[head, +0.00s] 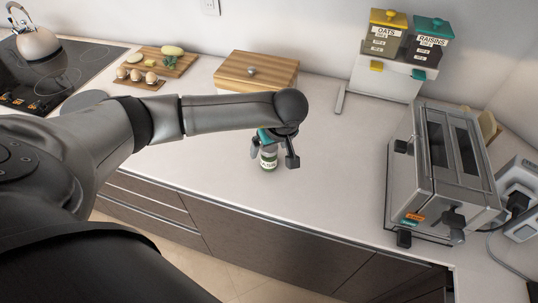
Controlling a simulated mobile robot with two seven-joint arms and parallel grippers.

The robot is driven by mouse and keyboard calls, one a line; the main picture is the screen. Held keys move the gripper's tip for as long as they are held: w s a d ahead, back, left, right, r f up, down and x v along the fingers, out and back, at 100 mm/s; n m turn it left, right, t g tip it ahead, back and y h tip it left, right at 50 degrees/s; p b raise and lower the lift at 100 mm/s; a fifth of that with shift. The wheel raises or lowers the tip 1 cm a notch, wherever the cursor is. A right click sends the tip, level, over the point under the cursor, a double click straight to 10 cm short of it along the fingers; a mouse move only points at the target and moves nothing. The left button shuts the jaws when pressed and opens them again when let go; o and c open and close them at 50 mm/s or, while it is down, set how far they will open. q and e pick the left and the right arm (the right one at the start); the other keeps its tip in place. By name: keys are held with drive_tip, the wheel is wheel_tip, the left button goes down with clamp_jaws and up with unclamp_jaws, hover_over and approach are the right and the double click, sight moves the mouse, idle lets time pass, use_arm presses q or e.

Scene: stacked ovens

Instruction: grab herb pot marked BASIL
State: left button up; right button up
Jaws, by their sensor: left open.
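A small herb pot (268,163) with a green and white label stands upright on the light counter, near its front edge. The lettering on the label is too small to read for certain. My left gripper (273,156) is over the pot from above, open, with one finger on each side of it. The pot's top is partly hidden by the gripper. I cannot tell whether the fingers touch it. My right gripper does not show.
A wooden bread box (256,71) stands behind the gripper. A metal toaster oven (436,172) stands at the right, with a dispenser holding OATS (385,32) and RAISINS (430,43) behind it. Cutting boards, eggs and a kettle (34,40) are at the left. The counter between pot and oven is clear.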

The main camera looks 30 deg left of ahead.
use_arm(q)
drive_tip(key=shift+x, duration=1.85)
drive_tip(key=shift+d, duration=0.15)
drive_tip(key=shift+w, duration=0.1)
clamp_jaws()
